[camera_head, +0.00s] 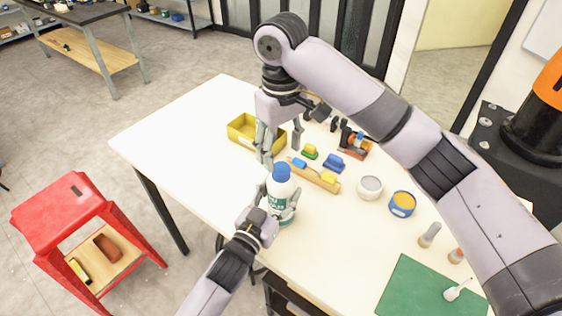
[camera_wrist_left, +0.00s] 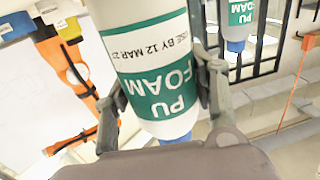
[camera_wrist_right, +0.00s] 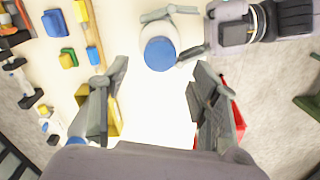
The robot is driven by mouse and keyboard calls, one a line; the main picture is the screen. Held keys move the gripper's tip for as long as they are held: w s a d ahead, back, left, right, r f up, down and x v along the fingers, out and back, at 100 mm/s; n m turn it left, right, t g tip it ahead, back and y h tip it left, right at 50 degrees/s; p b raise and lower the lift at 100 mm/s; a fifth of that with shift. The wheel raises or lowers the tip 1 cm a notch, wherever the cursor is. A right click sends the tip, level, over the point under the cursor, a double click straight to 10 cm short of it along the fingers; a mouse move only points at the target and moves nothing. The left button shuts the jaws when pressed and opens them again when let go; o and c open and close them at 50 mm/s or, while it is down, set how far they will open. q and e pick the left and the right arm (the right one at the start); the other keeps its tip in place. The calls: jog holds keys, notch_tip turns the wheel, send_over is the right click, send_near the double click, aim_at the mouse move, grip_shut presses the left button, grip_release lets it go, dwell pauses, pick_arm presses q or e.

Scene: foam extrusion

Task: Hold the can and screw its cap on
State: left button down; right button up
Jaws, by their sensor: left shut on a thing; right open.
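The white and green PU foam can (camera_head: 280,197) stands upright near the table's front edge. Its blue cap (camera_head: 281,170) sits on top; how tightly it is seated cannot be told. My left gripper (camera_head: 277,207) is shut around the can's body from the front. The left wrist view shows its fingers on both sides of the can (camera_wrist_left: 152,75), whose label appears upside down. My right gripper (camera_head: 280,152) is open and empty, pointing down just behind and above the cap. In the right wrist view, the blue cap (camera_wrist_right: 160,53) shows beyond and between the open fingers.
A green mat (camera_head: 420,285) lies at right. A red stool (camera_head: 65,215) stands left. The table's left part is clear.

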notch_tip(320, 180, up, 6)
jog(key=shift+r, duration=0.2)
pick_arm(q)
jog(key=c, duration=0.6)
grip_release()
jog(key=shift+s, duration=0.1)
jog(key=v, duration=1.1)
jog(key=shift+s+a, duration=0.15)
jog(key=shift+s, duration=0.2)
